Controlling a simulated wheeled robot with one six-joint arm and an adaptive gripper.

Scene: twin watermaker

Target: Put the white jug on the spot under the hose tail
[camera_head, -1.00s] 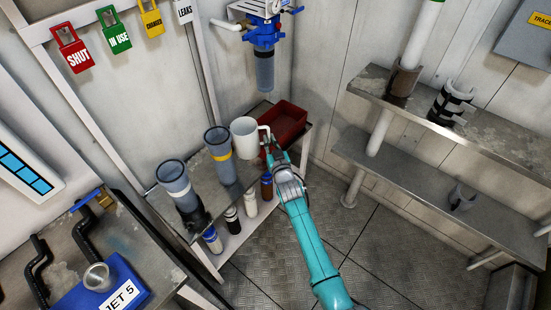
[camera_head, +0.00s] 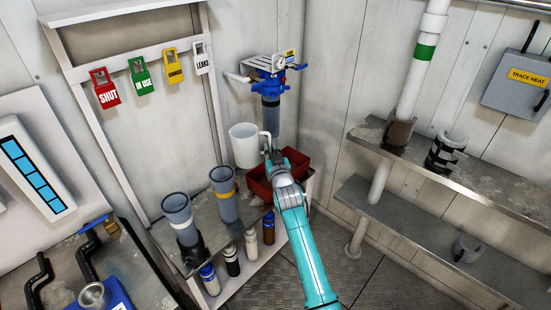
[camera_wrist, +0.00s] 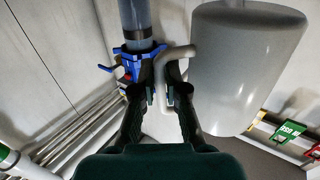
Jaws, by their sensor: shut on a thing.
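The white jug (camera_head: 244,145) looks upright in the head view. It is in front of the back wall, left of the filter's blue-grey bowl (camera_head: 271,120). My gripper (camera_head: 270,151) is shut on its handle, and the jug appears to be held above the bench. In the wrist view the jug (camera_wrist: 246,72) is at the right, and the fingers (camera_wrist: 160,88) are closed around its pale handle (camera_wrist: 180,54). A white pipe stub (camera_head: 236,78) sticks out left of the blue filter head (camera_head: 270,68). I cannot tell if this is the hose tail, and no marked spot is visible.
A red tray (camera_head: 262,189) sits on the bench just below the jug. Two grey cups (camera_head: 177,211) (camera_head: 222,186) stand left of it, with several bottles (camera_head: 251,243) on the shelf below. Grey shelves (camera_head: 455,226) line the right wall.

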